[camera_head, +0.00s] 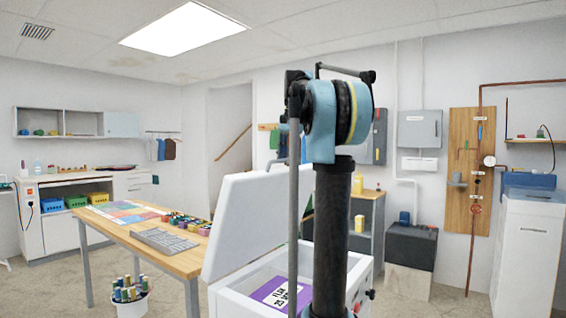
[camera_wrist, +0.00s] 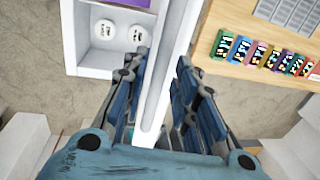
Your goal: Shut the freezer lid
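The white chest freezer (camera_head: 360,276) stands in front of me, its body partly hidden by my arm in the head view. Its lid (camera_head: 255,215) is open, raised and leaning back to the left. A purple labelled package (camera_head: 275,293) lies inside the freezer. In the wrist view the lid (camera_wrist: 179,28) shows as a long white strip running between the fingers of my gripper (camera_wrist: 163,62). The fingers are apart, one on each side of the lid, with small gaps visible. My gripper cannot be made out in the head view.
A wooden table (camera_head: 180,262) with small coloured boxes (camera_head: 188,222) and a grey tray (camera_head: 165,241) stands left of the lid. A bucket of spools (camera_head: 130,292) is on the floor by it. Two white round tubs (camera_wrist: 120,32) sit inside the freezer.

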